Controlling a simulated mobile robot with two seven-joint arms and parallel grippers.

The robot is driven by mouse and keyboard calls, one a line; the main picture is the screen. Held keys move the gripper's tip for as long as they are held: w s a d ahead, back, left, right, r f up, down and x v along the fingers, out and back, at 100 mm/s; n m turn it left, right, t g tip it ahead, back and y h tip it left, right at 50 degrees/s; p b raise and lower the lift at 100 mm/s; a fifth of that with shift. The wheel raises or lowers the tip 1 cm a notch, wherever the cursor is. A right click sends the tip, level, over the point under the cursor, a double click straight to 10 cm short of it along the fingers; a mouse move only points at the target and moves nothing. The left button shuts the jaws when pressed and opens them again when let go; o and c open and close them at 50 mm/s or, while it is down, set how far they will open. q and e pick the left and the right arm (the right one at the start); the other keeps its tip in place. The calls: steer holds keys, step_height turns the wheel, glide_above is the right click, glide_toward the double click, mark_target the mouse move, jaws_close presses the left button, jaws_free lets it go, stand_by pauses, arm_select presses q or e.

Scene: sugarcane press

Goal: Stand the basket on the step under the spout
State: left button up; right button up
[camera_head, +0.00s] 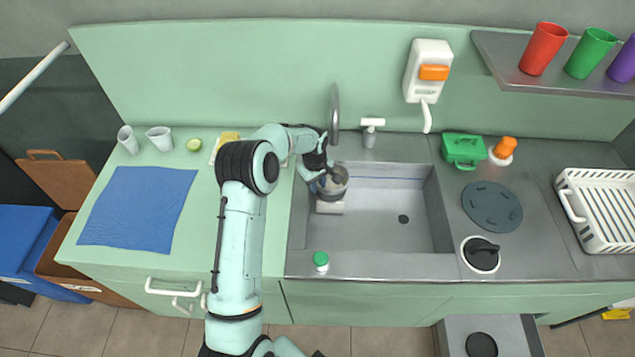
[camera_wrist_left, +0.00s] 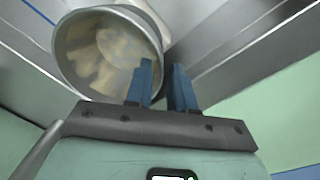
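The basket (camera_head: 334,184) is a round grey metal vessel at the left end of the sink, below the spout (camera_head: 335,108). The pale step (camera_head: 330,207) shows just in front of it on the sink floor; whether the basket rests on it is hidden. In the left wrist view the basket (camera_wrist_left: 100,52) looks tilted, with pale yellowish patches inside. My left gripper (camera_head: 320,172) is at its rim. In the wrist view its blue fingers (camera_wrist_left: 162,85) stand close together, one inside and one outside the wall, shut on it. My right gripper is not in view.
The sink (camera_head: 385,225) is otherwise clear. A green-capped jar (camera_head: 321,261) stands on its front edge. A soap dispenser (camera_head: 370,132) stands behind it. A blue cloth (camera_head: 138,207) and white cups (camera_head: 160,138) are at left. A white rack (camera_head: 598,210) is at right.

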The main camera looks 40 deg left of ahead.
arm_select(q)
step_height(320, 180, up, 12)
steer(key=shift+s+r, duration=0.2)
steer(key=shift+s, duration=0.2)
stand_by(0.3)
steer(key=shift+f, duration=0.1)
stand_by(0.5)
